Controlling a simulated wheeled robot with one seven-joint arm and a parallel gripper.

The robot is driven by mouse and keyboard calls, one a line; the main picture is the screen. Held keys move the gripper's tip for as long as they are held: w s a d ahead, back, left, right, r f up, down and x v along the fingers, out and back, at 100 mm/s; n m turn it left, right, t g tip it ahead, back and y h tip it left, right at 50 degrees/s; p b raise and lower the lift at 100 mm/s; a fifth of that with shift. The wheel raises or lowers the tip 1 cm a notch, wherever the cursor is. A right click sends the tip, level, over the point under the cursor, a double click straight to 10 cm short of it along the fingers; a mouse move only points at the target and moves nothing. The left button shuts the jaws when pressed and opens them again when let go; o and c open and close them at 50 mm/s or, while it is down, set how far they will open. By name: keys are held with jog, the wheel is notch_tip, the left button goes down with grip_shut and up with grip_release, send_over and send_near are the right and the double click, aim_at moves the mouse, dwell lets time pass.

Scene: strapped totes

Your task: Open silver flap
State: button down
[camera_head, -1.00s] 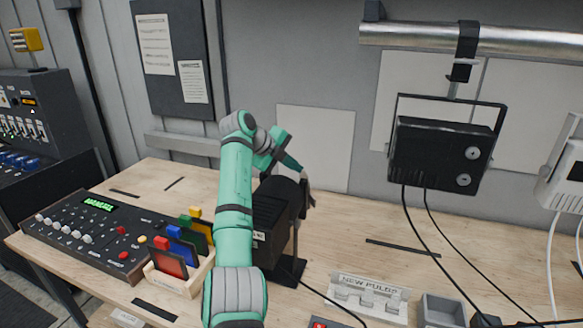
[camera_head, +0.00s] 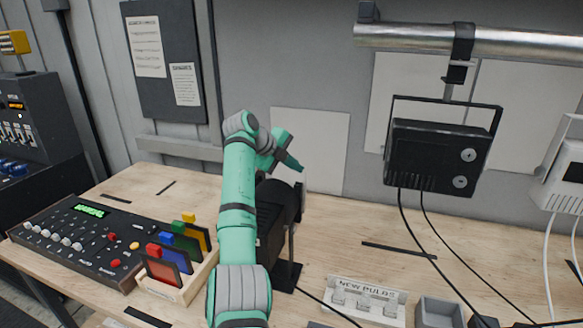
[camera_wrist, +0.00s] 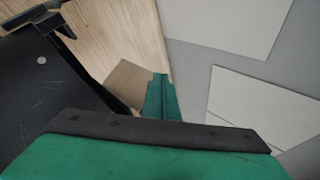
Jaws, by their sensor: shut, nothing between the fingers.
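A black stage lamp (camera_head: 268,215) stands on the bench, partly hidden behind my arm. In the wrist view its dark body (camera_wrist: 40,85) fills the left side. I cannot make out the silver flap for certain. A small pale edge (camera_head: 301,180) shows at the lamp's upper right, and a grey-brown flat panel (camera_wrist: 126,85) lies beside my fingers in the wrist view. My gripper (camera_head: 296,164) is above and right of the lamp's top, shut and empty. Its green fingertips (camera_wrist: 161,82) are together. I cannot tell whether they touch anything.
A black floodlight (camera_head: 440,155) hangs from a metal pipe (camera_head: 500,42) at the right. A control console (camera_head: 85,235) and a holder with coloured gel frames (camera_head: 180,270) sit on the left of the bench. A labelled bulb rack (camera_head: 365,300) and grey bin (camera_head: 438,312) stand in front right.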

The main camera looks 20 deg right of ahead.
jog(key=shift+s+d, duration=0.2)
jog(key=shift+d, duration=0.45)
jog(key=shift+a, duration=0.2)
